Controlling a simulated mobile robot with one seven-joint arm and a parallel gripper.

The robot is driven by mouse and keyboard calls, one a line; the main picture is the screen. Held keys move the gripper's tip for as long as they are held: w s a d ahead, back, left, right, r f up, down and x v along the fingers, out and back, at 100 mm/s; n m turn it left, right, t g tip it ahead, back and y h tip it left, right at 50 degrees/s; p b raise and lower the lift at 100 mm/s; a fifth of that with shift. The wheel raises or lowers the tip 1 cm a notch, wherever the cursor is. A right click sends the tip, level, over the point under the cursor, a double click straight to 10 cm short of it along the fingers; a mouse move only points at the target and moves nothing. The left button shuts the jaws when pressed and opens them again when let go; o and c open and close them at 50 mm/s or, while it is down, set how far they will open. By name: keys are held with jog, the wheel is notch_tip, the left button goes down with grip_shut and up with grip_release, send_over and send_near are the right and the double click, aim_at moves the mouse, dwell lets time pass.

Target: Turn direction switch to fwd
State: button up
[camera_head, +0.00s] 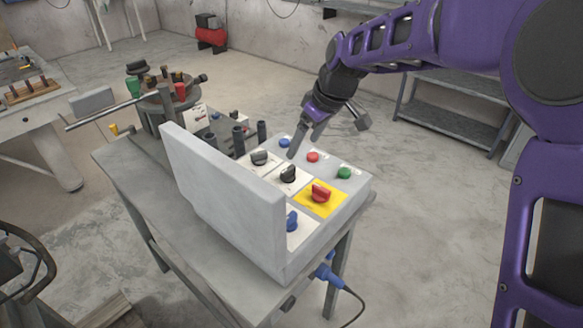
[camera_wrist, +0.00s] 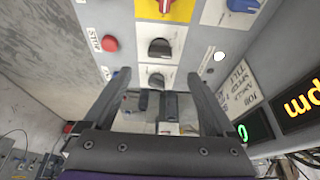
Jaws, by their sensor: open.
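The control panel (camera_head: 356,188) carries two black rotary knobs on white plates, one nearer the middle (camera_head: 288,174) and one farther left (camera_head: 260,158). Their labels are too small to read, so I cannot tell which is the direction switch. In the wrist view, one black knob (camera_wrist: 160,48) lies beyond my fingertips, and the other black knob (camera_wrist: 156,80) shows between the fingers. My gripper (camera_head: 304,144) is open and empty, pointing down over the panel. In the wrist view its two fingers (camera_wrist: 158,76) are spread wide. I cannot tell whether they touch anything.
A red switch on a yellow plate (camera_head: 321,192), a blue knob (camera_head: 291,222), and blue (camera_head: 284,142), red (camera_head: 313,157) and green (camera_head: 344,173) buttons are close by. A raised grey housing (camera_head: 225,205) borders the panel. The wrist view shows lit displays (camera_wrist: 300,105) at right.

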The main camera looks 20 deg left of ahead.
aim_at(290, 170)
jog(key=x, duration=1)
jog(key=shift+w+a+f+b, duration=0.1)
jog(key=shift+a+f+b, duration=0.05)
jog(key=shift+f+b, duration=0.15)
jog(key=shift+r, duration=0.1)
jog(key=c, duration=1.4)
